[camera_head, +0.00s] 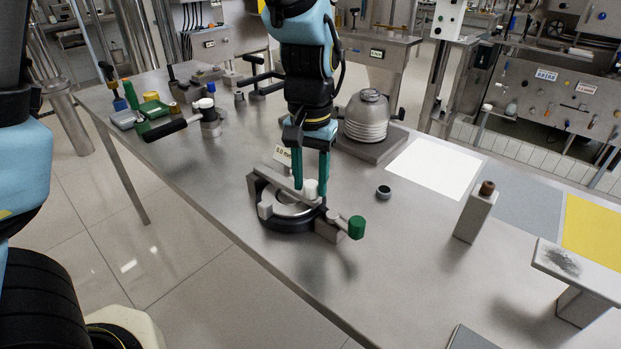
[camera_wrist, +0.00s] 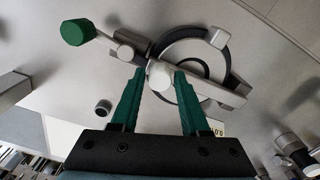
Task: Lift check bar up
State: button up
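The check bar (camera_head: 283,183) is a grey metal bar lying across a round black-rimmed fixture (camera_head: 290,225) on the steel table. A pale round knob (camera_head: 311,188) stands on the bar; it also shows in the wrist view (camera_wrist: 160,77). My gripper (camera_head: 311,192) points down over the bar, its two green fingers apart on either side of the knob. In the wrist view, the fingertips (camera_wrist: 160,72) are very close to the knob, and firm contact cannot be seen. The bar rests flat across the ring. The fingers partly hide the bar in the head view.
A green knob (camera_head: 356,227) sticks out right of the fixture. A small dark cup (camera_head: 383,192), a ribbed metal dome (camera_head: 366,117) and a grey post (camera_head: 476,212) stand nearby. A label plate (camera_head: 283,154) stands behind the bar. The table front is clear.

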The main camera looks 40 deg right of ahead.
grip_shut()
dwell(1.0)
